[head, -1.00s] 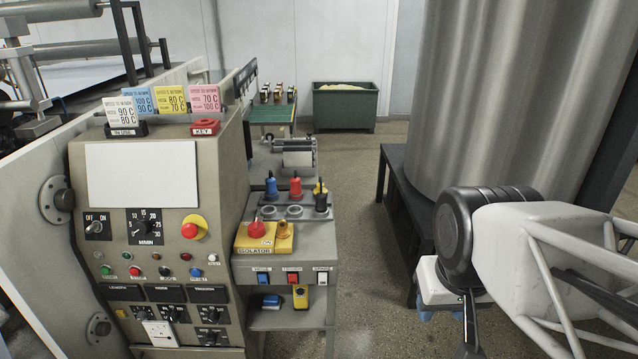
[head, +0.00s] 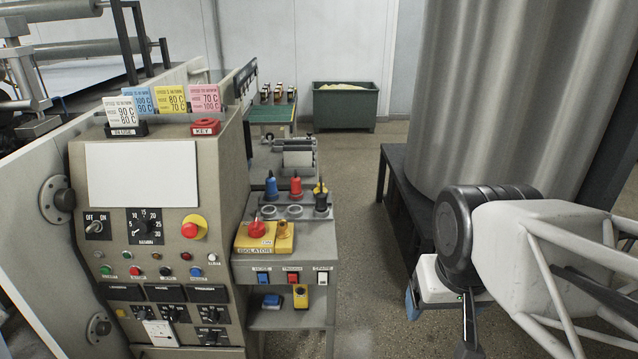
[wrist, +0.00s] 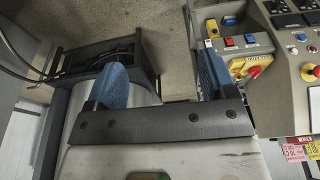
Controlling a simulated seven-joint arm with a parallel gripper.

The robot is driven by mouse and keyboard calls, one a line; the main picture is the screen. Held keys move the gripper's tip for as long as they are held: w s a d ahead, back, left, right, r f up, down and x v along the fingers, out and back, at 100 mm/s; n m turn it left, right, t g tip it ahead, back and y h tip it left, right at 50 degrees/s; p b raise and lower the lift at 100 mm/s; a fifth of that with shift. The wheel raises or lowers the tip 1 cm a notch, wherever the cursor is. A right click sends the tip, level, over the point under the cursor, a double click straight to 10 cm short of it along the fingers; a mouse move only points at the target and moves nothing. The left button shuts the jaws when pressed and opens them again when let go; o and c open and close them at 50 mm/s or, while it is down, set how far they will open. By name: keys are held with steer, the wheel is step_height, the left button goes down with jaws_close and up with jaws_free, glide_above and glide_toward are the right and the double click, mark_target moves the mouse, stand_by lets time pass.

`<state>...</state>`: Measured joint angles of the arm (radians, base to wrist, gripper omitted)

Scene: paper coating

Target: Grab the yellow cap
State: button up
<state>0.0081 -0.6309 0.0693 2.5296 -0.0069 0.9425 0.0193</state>
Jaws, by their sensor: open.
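A small yellow piece (head: 317,187), which looks like the yellow cap, shows at the right end of the caps on the grey side cabinet (head: 315,237). A black-topped piece (head: 321,202) in front hides most of it. A blue cap (head: 271,188) and a red cap (head: 295,187) stand to its left. My gripper (wrist: 162,80) is open and empty, with its two blue fingers wide apart in the wrist view. In the head view it is at the right, well apart from the caps, and my wrist partly hides it. I cannot make out the yellow cap in the wrist view.
A yellow isolator box (head: 264,243) with a red knob (head: 256,229) sits in front of the caps. The large control panel (head: 155,250) stands to the left. A metal drum (head: 510,100) on a dark stand (head: 395,200) is at the right. Open floor lies between cabinet and stand.

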steer(key=w+a+m+y, duration=0.3)
steer(key=w+m, duration=0.1)
steer(key=w, duration=0.8)
steer(key=w+a+m+g+y, duration=0.1)
steer(key=w+a+m+y, duration=0.15)
steer(key=w, duration=1.05)
steer(key=w+a+m+y, duration=0.25)
steer(key=w+m, duration=0.25)
steer(key=w, duration=0.7)
steer(key=m+t+y, duration=0.4)
steer(key=m+y, duration=0.1)
steer(key=m, duration=0.6)
glide_toward(323, 184)
steer(key=w+a, duration=0.1)
steer(key=a, duration=0.2)
steer(key=shift+w+f, duration=0.15)
steer(key=shift+f, duration=0.2)
steer(key=shift+x, duration=1.25)
steer(key=shift+f+g, duration=0.15)
steer(key=shift+g, duration=0.15)
steer(key=shift+x, duration=2.55)
